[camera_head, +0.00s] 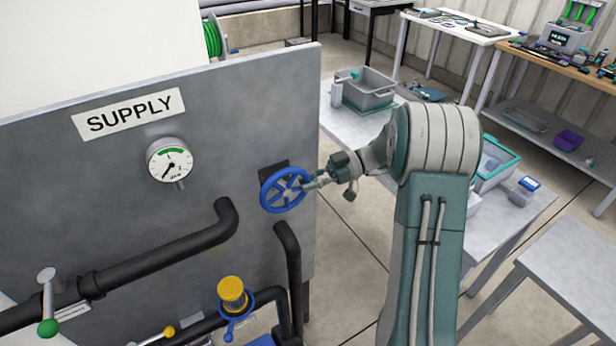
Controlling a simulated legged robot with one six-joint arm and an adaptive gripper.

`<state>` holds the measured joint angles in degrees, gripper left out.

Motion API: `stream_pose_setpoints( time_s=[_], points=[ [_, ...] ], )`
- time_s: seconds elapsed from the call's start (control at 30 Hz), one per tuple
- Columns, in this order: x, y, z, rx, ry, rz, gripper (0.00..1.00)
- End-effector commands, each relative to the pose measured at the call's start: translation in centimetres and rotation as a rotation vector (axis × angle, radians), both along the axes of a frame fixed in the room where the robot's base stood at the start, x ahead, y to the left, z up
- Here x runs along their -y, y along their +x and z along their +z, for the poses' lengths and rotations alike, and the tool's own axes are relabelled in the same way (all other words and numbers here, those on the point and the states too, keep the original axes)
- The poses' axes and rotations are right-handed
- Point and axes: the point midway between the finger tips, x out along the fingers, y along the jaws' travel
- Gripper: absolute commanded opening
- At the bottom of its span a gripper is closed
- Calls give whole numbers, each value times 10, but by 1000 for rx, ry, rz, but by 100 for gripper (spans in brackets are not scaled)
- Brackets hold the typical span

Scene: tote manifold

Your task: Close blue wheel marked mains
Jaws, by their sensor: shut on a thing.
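The blue wheel (271,203) is a spoked handwheel on the right side of the grey supply panel (100,215). My gripper (307,184) reaches it from the right and is shut on the wheel's right-hand rim. The fingertips are small in this view and partly overlap the rim. No mains label can be read on or near the wheel; the large sign (128,114) reads SUPPLY. A round gauge (169,160) with a green arc is to the left of the wheel.
Black pipes (160,257) run below the wheel. A green-ended lever (47,300) and a yellow-capped fitting with a blue ring (232,294) are lower down. A table with a grey tote (372,98) stands behind my arm. Open floor (345,265) lies right of the panel.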

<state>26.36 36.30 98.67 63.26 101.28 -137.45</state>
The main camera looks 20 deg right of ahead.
Motion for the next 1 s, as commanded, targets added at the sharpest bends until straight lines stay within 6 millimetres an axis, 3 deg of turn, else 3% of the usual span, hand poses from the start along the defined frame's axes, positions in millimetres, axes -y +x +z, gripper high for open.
stream_pose_setpoints(
  time_s=[0.5, 1.0],
  points=[
    [-3, 1, -22, -65, 329, -8, 0],
    [-4, 1, -25, -78, 387, -8, 0]
  ],
)
